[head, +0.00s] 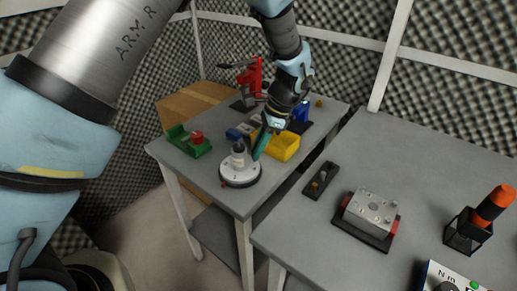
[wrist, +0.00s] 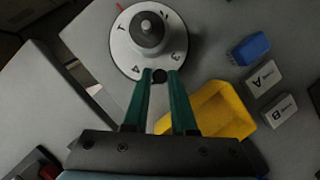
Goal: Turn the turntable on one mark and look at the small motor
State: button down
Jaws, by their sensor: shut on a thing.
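The turntable (head: 228,177) is a white disc with a dark rim at the front of the far grey table. It also shows at the top of the wrist view (wrist: 121,48), with black marks round its face. The small motor (head: 238,154), a grey cylinder with a lighter top, stands upright at its middle; the wrist view shows it from above (wrist: 149,33). My gripper (wrist: 160,75) has its teal fingers shut on a small dark knob (wrist: 160,78) at the disc's edge. In the head view my gripper (head: 257,154) reaches the disc's right side and hides the knob.
A yellow bin (head: 285,147) stands close to my fingers. A green holder (head: 187,146) with a red part is left of the turntable; a red vise-like tool (head: 254,78) is behind. A red pointer (wrist: 120,6) touches the disc's upper-left edge. Blocks A (wrist: 264,79) and B (wrist: 279,111) lie beyond the bin.

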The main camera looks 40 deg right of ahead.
jog(key=shift+w+n+g, duration=0.35)
jog(key=shift+w+n, duration=0.15)
jog(key=shift+n, duration=0.45)
jog(key=shift+w+n+g, duration=0.35)
jog(key=shift+w+n, duration=0.15)
jog(key=shift+n, duration=0.45)
jog(key=shift+w+a+n+g, duration=0.1)
jog(key=shift+w+n+g, duration=0.3)
jog(key=shift+n, duration=0.45)
jog(key=shift+w+a+n+g, duration=0.1)
jog(key=shift+w+n+g, duration=0.25)
jog(key=shift+n, duration=0.5)
jog(key=shift+w+a+n+g, duration=0.25)
jog(key=shift+w+n, duration=0.1)
jog(key=shift+n, duration=0.4)
jog(key=shift+w+a+n+g, duration=0.2)
jog(key=shift+w+n, duration=0.1)
jog(key=shift+n, duration=0.45)
jog(key=shift+w+a+n+g, duration=0.35)
jog(key=shift+a+n+g, duration=0.05)
jog(key=shift+n, duration=0.7)
jog(key=shift+w+a+n, duration=0.1)
jog(key=shift+a+n, duration=0.05)
jog(key=shift+n, duration=0.25)
jog(key=c, duration=0.8)
grip_release()
jog(key=shift+o, duration=0.2)
